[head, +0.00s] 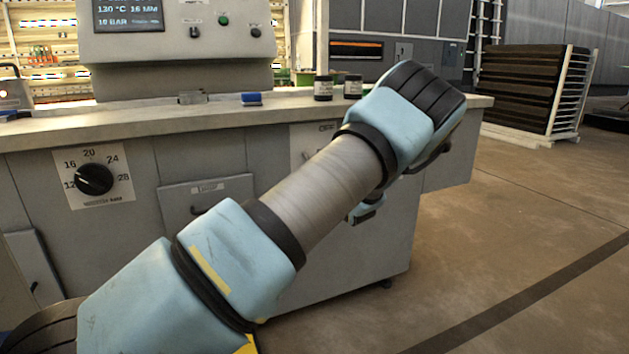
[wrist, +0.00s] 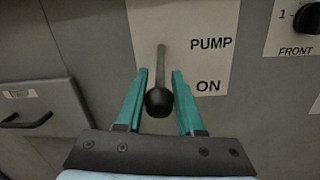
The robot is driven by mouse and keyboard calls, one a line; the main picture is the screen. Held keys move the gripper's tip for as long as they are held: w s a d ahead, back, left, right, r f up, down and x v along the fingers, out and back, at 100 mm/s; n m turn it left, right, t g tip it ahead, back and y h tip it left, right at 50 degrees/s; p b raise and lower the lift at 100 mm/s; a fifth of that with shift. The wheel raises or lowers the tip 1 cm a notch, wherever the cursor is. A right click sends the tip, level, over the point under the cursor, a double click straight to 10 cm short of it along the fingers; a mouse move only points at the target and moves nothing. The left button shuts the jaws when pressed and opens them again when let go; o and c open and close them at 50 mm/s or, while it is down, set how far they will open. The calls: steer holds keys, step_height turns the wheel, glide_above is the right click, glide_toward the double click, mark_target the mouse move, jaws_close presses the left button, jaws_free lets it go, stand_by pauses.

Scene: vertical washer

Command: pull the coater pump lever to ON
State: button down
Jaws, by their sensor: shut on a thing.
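The coater pump lever (wrist: 159,82) is a dark rod with a round black knob, in the middle of the wrist view. It sits on a white plate (wrist: 205,20) marked PUMP, with ON printed lower down to the right of the lever. The knob end is at about the height of the ON print or a little below it. My gripper (wrist: 160,82) has one teal finger on each side of the lever and is shut on it. In the head view my arm hides most of the lever and the gripper; only part of the pale plate shows on the machine front.
A drawer handle (wrist: 25,120) is at the left and a FRONT knob (wrist: 307,18) at the upper right of the wrist view. In the head view, a dial (head: 94,179) is on the machine front, and two dark jars (head: 323,88) stand on the worktop. Open floor lies to the right.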

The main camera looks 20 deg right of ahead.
steer(key=shift+w+f+t+b, duration=0.3)
steer(key=shift+f+t+b, duration=0.6)
steer(key=shift+b, duration=0.15)
steer(key=shift+y, duration=0.3)
steer(key=c, duration=0.6)
jaws_free()
steer(key=v, duration=1)
steer(key=shift+s+f+p, duration=0.25)
steer(key=shift+s+p, duration=0.05)
steer(key=shift+p, duration=0.1)
